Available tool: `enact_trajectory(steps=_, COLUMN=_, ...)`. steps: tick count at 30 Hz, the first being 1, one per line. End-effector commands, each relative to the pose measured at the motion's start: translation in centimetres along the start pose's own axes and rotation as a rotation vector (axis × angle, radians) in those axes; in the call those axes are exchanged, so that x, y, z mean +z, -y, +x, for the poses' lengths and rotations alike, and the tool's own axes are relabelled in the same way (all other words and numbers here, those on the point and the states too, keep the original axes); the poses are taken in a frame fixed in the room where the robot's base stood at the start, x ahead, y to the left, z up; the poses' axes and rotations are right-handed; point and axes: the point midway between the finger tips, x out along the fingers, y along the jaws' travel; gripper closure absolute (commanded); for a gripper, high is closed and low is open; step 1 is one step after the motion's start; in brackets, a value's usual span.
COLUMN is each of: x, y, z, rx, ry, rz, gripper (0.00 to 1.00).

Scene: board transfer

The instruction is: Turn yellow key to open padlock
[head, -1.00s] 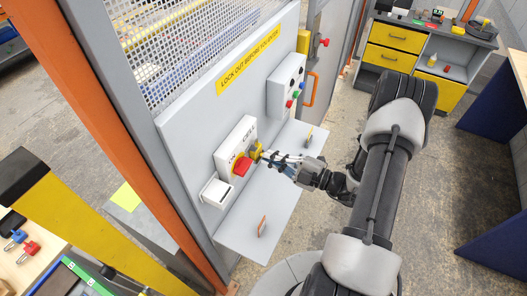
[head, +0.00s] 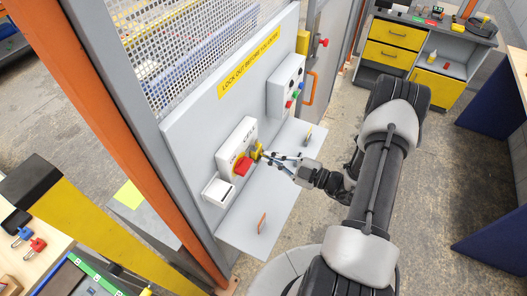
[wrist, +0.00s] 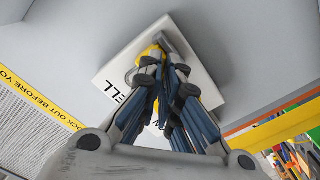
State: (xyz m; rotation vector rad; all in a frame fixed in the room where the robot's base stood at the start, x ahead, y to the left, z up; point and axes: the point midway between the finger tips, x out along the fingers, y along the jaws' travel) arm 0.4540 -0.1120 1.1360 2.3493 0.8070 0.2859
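The yellow padlock (head: 257,149) hangs at the right side of the white switch box (head: 236,143), beside the red switch handle (head: 243,166). In the wrist view, yellow parts of the padlock (wrist: 150,53) and a grey metal piece show beyond my fingertips. My gripper (head: 266,155) reaches to the padlock from the right. In the wrist view, my gripper's fingertips (wrist: 166,66) are drawn nearly together, with only a narrow gap at the padlock's front. The yellow key is mostly hidden between and behind the fingers; its turn angle cannot be seen.
A grey shelf (head: 259,207) sticks out below, with a small orange upright piece (head: 262,223) and another small item (head: 308,135) standing on it. A button box (head: 286,85) is mounted to the right. Red (head: 38,245) and blue padlocks lie at the lower left. The floor on the right is free.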

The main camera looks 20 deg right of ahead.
Motion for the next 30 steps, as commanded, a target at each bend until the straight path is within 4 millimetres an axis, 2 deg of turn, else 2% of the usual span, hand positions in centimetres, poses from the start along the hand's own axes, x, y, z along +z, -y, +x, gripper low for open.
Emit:
enact_trajectory(steps=6, x=-0.02, y=-0.02, z=-0.01, rx=0.0, ry=0.0, rz=0.1, gripper=1.0)
enact_trajectory(steps=16, x=-0.02, y=-0.01, z=-0.01, rx=0.0, ry=0.0, rz=0.118, gripper=1.0)
enact_trajectory(steps=25, x=-0.1, y=-0.07, z=-0.01, rx=0.0, ry=0.0, rz=0.375, gripper=1.0)
enact_trajectory(steps=30, x=-0.01, y=-0.02, z=0.0, rx=0.0, ry=0.0, rz=0.433, gripper=1.0)
